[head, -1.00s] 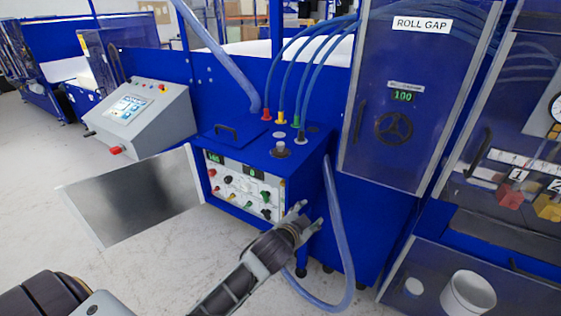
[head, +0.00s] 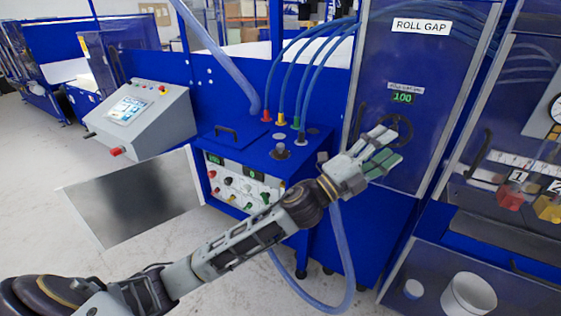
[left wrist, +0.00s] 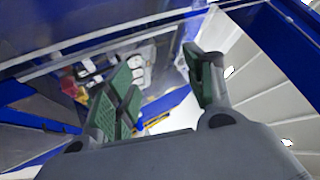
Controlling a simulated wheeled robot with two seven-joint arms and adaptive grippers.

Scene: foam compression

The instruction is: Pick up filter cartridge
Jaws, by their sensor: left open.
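My left gripper (head: 384,146) is open and empty, with green pads on its fingers. In the head view it overlaps the lower part of the ROLL GAP panel, partly covering the handwheel (head: 403,124); I cannot tell whether it touches. Its spread fingers also show in the left wrist view (left wrist: 163,88). A white cylinder (head: 468,294) stands at the lower right, well below and right of the gripper, beside a smaller white round piece (head: 413,288). I cannot tell for sure whether either is the filter cartridge. My right gripper is not in view.
A blue control box (head: 250,150) with hoses on top stands left of the panel, its metal door (head: 135,195) swung open. A hose (head: 345,250) loops to the floor. A grey console (head: 140,120) stands further left. Clear panels with handles are at right.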

